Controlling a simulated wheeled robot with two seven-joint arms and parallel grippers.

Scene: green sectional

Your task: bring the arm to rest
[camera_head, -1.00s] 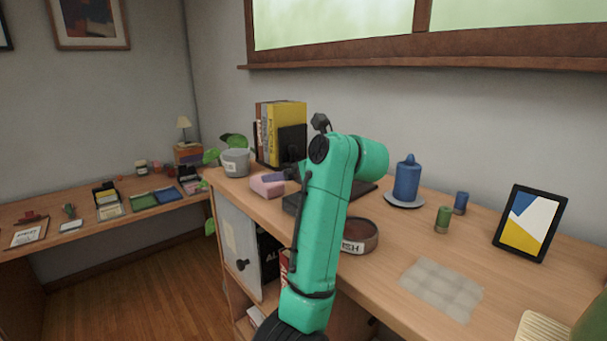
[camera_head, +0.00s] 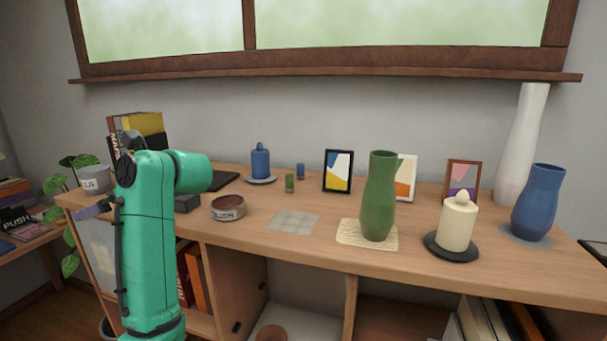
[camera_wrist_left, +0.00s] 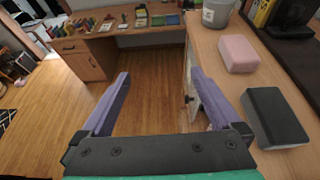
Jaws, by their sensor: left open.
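My left arm (camera_head: 150,240), green with black joints, stands at the left of the head view in front of the wooden counter. Part of my left gripper (camera_head: 95,209), a purple finger, shows just left of the arm. In the left wrist view the two purple fingers of my left gripper (camera_wrist_left: 158,75) are spread wide with nothing between them. They hang over the floor beside the counter's left end. My right gripper is in neither view.
On the counter (camera_head: 300,245) are a round dish (camera_head: 228,208), a green vase (camera_head: 379,195), a cream candle (camera_head: 457,222) and a blue vase (camera_head: 537,203). A pink block (camera_wrist_left: 238,54) and a dark block (camera_wrist_left: 273,118) lie close to the right finger.

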